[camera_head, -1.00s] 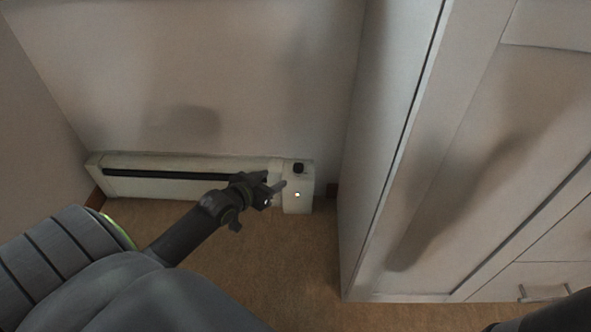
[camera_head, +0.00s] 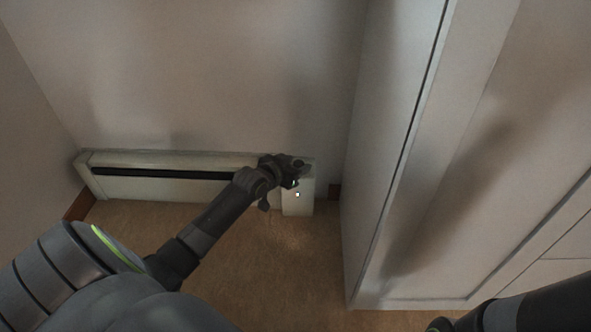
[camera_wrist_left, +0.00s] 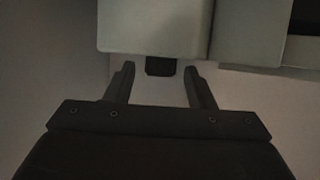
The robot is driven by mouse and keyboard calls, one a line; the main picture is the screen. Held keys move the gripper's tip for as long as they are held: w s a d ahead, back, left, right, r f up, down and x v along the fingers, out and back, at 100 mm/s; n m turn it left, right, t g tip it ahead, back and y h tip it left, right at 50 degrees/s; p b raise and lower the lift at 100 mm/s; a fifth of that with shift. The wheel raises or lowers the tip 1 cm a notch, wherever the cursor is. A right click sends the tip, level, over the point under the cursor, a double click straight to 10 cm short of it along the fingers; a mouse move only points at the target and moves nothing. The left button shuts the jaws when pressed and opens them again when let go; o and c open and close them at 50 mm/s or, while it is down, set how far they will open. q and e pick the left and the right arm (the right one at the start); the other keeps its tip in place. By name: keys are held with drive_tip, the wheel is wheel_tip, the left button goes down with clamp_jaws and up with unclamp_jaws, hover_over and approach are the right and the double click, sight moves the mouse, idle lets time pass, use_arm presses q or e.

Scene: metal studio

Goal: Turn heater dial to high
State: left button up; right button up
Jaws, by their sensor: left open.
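A long white baseboard heater (camera_head: 150,190) with a dark slot stands along the foot of the wall. Its small black dial is hidden by my left gripper in the head view. In the left wrist view the dial (camera_wrist_left: 160,66) sticks out past the edge of the pale heater end block (camera_wrist_left: 155,28). My left gripper (camera_head: 298,166) is over the top of the heater's right end. In the left wrist view its two fingers (camera_wrist_left: 158,78) are open, one on either side of the dial. I cannot tell whether they touch it.
A tall pale cabinet (camera_head: 400,150) stands right of the heater, with a narrow gap between them. A side wall (camera_head: 30,120) closes off the left. Brown floor (camera_head: 300,260) lies clear in front. My right arm shows at the bottom right edge.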

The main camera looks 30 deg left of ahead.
use_arm(q)
drive_tip(key=shift+w+f, duration=0.1)
drive_tip(key=shift+w, duration=0.05)
drive_tip(key=c, duration=1)
drive_tip(key=shift+o, duration=0.2)
